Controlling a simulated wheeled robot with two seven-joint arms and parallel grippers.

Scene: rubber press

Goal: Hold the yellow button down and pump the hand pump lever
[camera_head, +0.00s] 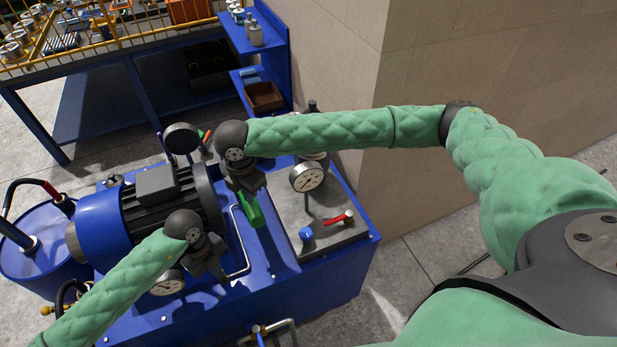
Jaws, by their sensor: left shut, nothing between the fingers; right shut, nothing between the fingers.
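The blue press unit (330,278) fills the lower middle of the head view, with a motor (150,205) on its top. My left gripper (222,279) is shut and empty above the unit's front part, beside a gauge (168,283). My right gripper (249,190) is shut and empty above the unit's middle. A green handle (251,211) shows just below its fingers; I cannot tell whether they touch. I cannot make out the yellow button or clearly identify the hand pump lever; my grippers and arms cover part of the unit.
A grey panel (335,237) carries a red lever (338,219), a blue knob (306,233) and a gauge (307,177). A blue drum (45,250) stands at the left. A blue table (125,85) stands behind, and a beige wall (480,60) rises at the right.

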